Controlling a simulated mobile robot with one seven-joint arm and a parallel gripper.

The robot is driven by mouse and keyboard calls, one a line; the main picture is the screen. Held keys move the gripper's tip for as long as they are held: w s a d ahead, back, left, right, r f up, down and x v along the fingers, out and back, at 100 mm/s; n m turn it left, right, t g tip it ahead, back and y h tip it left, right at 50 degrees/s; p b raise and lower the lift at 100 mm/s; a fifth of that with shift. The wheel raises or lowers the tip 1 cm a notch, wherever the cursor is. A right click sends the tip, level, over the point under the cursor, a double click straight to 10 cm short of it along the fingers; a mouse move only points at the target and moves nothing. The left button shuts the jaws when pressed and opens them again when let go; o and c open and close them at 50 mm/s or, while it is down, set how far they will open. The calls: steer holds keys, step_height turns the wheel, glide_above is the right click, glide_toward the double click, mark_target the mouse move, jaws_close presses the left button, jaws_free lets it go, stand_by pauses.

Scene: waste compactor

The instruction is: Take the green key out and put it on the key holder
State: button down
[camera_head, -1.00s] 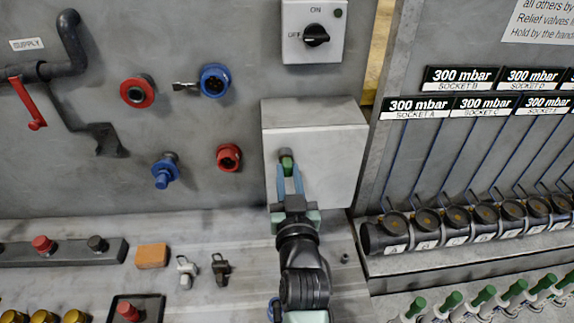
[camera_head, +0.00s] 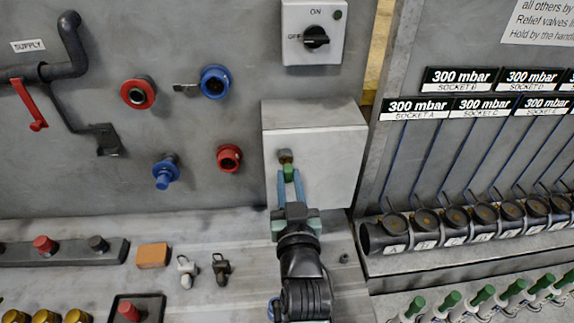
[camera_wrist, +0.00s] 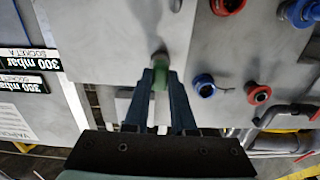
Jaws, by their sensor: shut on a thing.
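The green key (camera_head: 289,173) is between the fingertips of my gripper (camera_head: 288,176), in front of the light grey box on the wall (camera_head: 325,170). A small brownish lock (camera_head: 285,156) sits on the box face, just above the key in the head view. In the wrist view the green key (camera_wrist: 160,79) is between the blue fingers of my gripper (camera_wrist: 160,82), close to the lock (camera_wrist: 159,57). I cannot tell whether the key's shaft is still inside the lock. I cannot make out for certain which thing is the key holder.
A white clip-like piece (camera_head: 187,270) and a black one (camera_head: 221,269) stand on the bench beside an orange block (camera_head: 152,255). Red and blue couplings (camera_head: 214,82) stick out of the wall at left. A row of black sockets (camera_head: 430,228) is at right.

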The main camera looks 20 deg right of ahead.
steer(key=shift+p+v, duration=1)
steer(key=shift+v, duration=1.25)
steer(key=shift+d, duration=0.1)
